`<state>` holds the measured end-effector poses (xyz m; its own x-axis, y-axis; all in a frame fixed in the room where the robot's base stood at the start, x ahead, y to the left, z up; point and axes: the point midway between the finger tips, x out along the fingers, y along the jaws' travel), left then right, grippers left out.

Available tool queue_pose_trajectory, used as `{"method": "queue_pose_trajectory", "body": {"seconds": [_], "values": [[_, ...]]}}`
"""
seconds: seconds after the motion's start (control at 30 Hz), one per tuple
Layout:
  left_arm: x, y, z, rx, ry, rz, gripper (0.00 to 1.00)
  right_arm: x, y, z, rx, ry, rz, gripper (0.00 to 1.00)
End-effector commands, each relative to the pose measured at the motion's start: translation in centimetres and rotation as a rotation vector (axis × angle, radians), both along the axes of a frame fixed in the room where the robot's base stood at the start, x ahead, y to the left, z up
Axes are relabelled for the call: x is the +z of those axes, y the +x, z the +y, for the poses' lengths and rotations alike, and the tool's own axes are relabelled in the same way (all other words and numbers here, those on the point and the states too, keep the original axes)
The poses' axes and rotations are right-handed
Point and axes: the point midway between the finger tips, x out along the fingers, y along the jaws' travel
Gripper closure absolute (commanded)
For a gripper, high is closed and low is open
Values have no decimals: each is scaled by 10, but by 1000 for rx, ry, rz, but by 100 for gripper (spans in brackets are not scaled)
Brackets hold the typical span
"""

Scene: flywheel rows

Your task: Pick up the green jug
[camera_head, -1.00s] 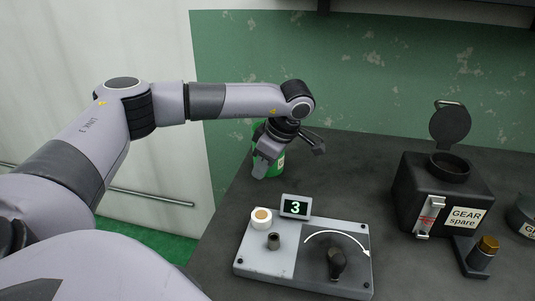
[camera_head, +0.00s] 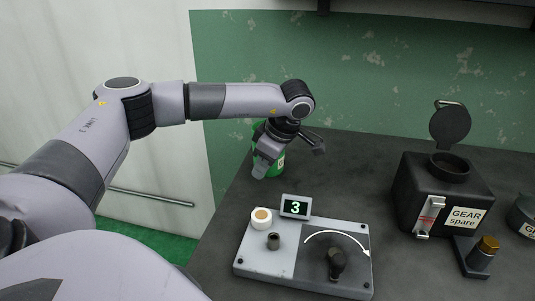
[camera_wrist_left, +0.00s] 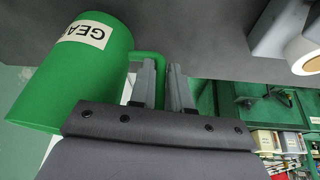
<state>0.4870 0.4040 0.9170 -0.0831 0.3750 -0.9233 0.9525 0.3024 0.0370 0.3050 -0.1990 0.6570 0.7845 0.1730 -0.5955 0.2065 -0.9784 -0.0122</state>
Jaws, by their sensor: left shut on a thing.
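The green jug (camera_head: 276,172) stands on the dark worktop near its left edge in the head view, partly hidden behind my left gripper (camera_head: 266,158). In the left wrist view the jug (camera_wrist_left: 88,75) shows large and upside down at the left, with a pale label reading "GEA" in part. My left gripper (camera_wrist_left: 161,75) is shut on the jug's handle, one finger on each side of it. I cannot see the jug lifted clear of the worktop. My right gripper is in neither view.
A grey control panel (camera_head: 265,257) with a display reading 3 stands in front of the jug. A black box (camera_head: 415,190) labelled "GEAR spare", its round lid raised, stands at the right beside a brass-topped part (camera_head: 484,252). The worktop (camera_head: 350,170) between is clear.

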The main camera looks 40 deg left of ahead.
Motion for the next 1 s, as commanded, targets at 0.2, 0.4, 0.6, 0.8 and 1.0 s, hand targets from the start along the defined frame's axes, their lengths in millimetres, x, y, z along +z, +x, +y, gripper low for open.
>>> {"method": "queue_pose_trajectory", "body": {"seconds": [0.2,0.4,0.6,0.8,1.0], "values": [[2,1,0,0,1,-5,100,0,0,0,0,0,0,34],[3,1,0,0,0,-5,100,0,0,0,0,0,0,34],[8,1,0,1,0,-5,100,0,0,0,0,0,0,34],[19,1,0,2,0,-6,100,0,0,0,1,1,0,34],[37,1,0,1,0,-7,100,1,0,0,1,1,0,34]]}}
